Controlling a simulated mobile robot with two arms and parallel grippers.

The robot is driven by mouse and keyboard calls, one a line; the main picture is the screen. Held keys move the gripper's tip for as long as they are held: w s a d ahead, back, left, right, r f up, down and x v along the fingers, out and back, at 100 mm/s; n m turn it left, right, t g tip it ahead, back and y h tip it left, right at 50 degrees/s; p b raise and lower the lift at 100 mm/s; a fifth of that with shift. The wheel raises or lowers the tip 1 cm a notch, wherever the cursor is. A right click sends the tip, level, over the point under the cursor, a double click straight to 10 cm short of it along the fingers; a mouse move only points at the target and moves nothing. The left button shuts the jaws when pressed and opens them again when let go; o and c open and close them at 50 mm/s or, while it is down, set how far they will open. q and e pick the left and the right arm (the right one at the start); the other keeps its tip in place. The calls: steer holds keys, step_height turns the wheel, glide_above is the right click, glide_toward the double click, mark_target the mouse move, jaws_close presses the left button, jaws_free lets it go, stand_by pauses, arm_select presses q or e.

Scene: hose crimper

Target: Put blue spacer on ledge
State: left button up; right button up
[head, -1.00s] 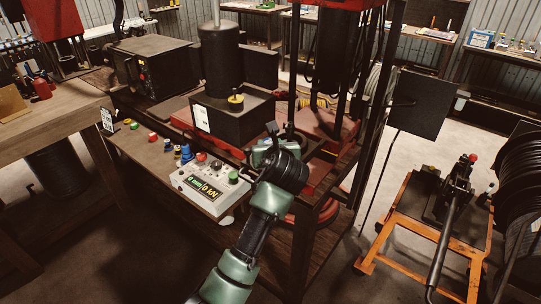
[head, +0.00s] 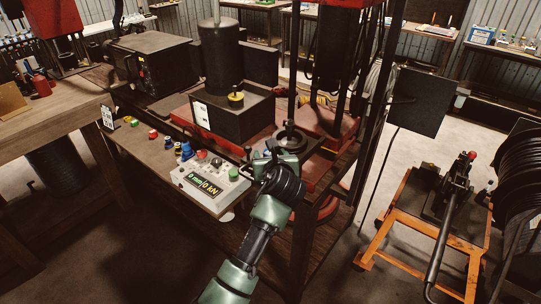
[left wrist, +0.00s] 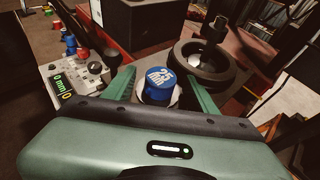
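A blue spacer (left wrist: 158,84) marked 25 mm stands between the two fingers of my left gripper (left wrist: 160,88) in the left wrist view. A pale ring shows around its lower part. The fingers are on either side of it with narrow gaps, and I see no clear contact. The wooden ledge (head: 148,158) runs along the front of the bench and holds several small coloured pieces, including a blue one (head: 186,151). My right gripper is not in view.
A control box (head: 210,186) with a lit display and knobs sits on the ledge, left of my gripper. A black round part (left wrist: 207,62) with a post stands just right of the spacer. Press columns rise behind. An orange stand (head: 375,228) is at right.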

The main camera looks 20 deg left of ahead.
arm_select(q)
steer(key=shift+r, duration=0.1)
steer(key=p+v, duration=0.6)
steer(key=shift+w+r, duration=0.1)
steer(key=shift+r, duration=0.2)
steer(key=v, duration=0.6)
steer(key=shift+d+f, duration=0.1)
steer(key=shift+f, duration=0.25)
